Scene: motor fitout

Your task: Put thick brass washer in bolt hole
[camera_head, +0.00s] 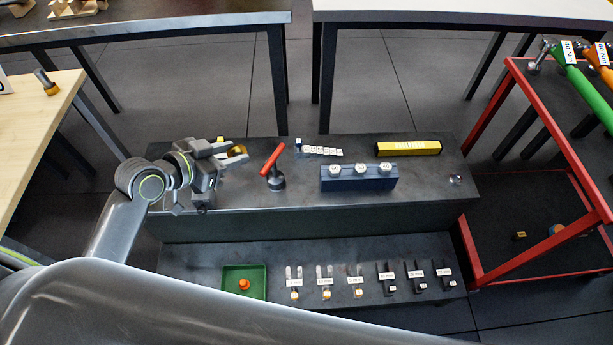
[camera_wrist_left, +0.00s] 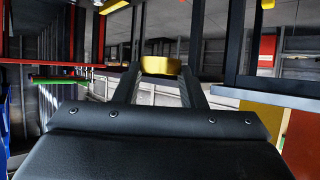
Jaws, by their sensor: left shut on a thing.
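My left gripper (camera_head: 228,149) reaches in from the left over the left end of the dark upper bench surface. It is shut on the thick brass washer (camera_head: 237,151), a yellow ring at its fingertips. In the left wrist view the washer (camera_wrist_left: 160,65) sits between the two finger ends, seen nearly edge-on and clear of anything else. The washer is left of a red-handled tool (camera_head: 272,160). I cannot make out the bolt hole in either view. My right gripper is not in view.
A blue block (camera_head: 358,184) with white-topped parts and a yellow box (camera_head: 408,148) stand on the upper bench (camera_head: 300,199). The lower shelf (camera_head: 210,255) holds a green tray (camera_head: 257,270) and several labelled holders. A red-framed cart (camera_head: 558,240) stands at right.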

